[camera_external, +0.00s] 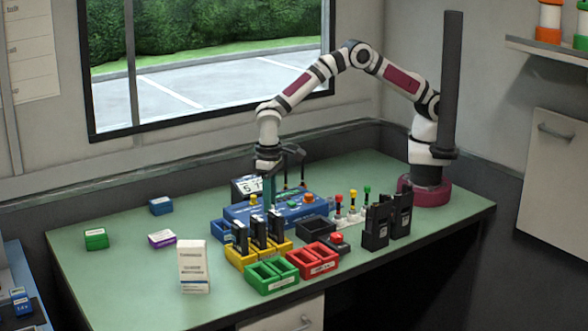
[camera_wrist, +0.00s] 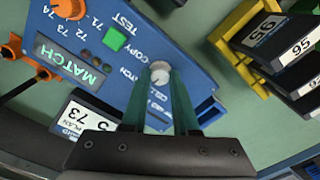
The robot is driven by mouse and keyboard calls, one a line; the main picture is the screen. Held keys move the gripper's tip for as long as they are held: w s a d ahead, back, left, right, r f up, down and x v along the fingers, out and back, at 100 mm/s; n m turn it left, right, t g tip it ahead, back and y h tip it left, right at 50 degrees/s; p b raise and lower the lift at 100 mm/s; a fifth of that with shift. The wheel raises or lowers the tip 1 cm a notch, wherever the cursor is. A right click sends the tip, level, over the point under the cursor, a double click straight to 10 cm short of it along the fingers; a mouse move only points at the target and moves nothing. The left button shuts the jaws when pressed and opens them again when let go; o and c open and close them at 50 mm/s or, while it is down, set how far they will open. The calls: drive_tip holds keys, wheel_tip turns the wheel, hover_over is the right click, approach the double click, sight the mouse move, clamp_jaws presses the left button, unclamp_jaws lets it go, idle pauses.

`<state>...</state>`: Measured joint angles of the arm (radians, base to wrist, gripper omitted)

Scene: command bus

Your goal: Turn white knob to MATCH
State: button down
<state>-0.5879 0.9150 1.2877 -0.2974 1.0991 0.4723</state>
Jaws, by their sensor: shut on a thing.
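The blue console (camera_external: 285,211) stands on the green bench, with my gripper (camera_external: 269,200) pointing down onto it. In the wrist view, the white knob (camera_wrist: 160,70) is at the tips of my teal fingers (camera_wrist: 163,84), which are shut on it. The fingers hide part of its surroundings. COPY and a partly covered word ending in "ATCH" are printed beside the knob. The console (camera_wrist: 190,55) also has a display reading MATCH (camera_wrist: 68,65), a green button (camera_wrist: 114,39) and an orange knob (camera_wrist: 70,8). The knob's exact pointing direction cannot be told.
Yellow holders (camera_wrist: 236,40) with black numbered modules (camera_wrist: 268,38) stand close to the console. A PLAN card (camera_wrist: 82,119) reading "5 73" is beside it. Green (camera_external: 271,276) and red trays (camera_external: 313,262) and a white box (camera_external: 194,267) are nearer the front.

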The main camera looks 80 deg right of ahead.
drive_tip(key=shift+m, duration=2)
drive_tip(key=c, duration=0.7)
unclamp_jaws()
wheel_tip(320, 180, up, 16)
drive_tip(key=shift+f, duration=0.1)
